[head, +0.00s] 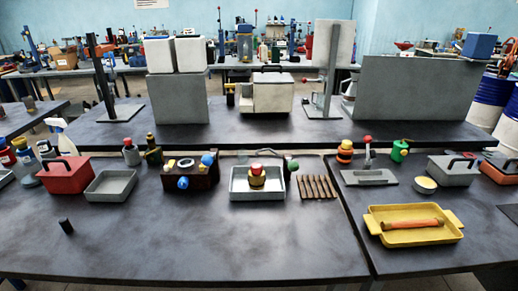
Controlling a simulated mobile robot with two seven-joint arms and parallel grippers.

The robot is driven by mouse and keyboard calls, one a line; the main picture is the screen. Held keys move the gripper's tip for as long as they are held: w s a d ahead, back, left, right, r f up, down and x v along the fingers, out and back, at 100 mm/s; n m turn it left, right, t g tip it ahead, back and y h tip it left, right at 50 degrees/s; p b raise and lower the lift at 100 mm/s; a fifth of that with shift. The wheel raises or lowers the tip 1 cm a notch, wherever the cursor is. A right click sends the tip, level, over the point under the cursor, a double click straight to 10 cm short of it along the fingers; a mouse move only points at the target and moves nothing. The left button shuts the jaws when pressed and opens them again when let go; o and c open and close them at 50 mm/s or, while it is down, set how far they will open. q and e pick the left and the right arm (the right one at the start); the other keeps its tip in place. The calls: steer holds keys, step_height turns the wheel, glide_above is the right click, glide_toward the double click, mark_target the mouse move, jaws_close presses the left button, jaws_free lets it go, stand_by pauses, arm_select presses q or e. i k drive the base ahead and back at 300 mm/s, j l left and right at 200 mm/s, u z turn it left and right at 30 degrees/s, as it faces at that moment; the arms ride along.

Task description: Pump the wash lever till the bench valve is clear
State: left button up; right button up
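A lever with a red knob (367,140) stands upright behind a flat grey plate (368,178) on the right part of the bench; I cannot tell whether it is the wash lever. A dark brown block with blue knobs and a pale ring on top (190,174) sits left of centre and looks like a valve body. A red and yellow fitting (257,177) stands in a light grey tray (236,190) at centre. Whether any valve is clear cannot be told. Neither of my grippers shows.
A yellow tray (385,240) holding an orange roll (412,224) lies at front right. Brown sticks (317,187) lie beside the centre tray. A red toolbox (66,175) and an empty grey tray (111,185) stand left. A small black cylinder (66,226) stands front left. The front middle is clear.

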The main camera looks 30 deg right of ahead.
mark_target(293, 166)
steer(key=z, duration=1.2)
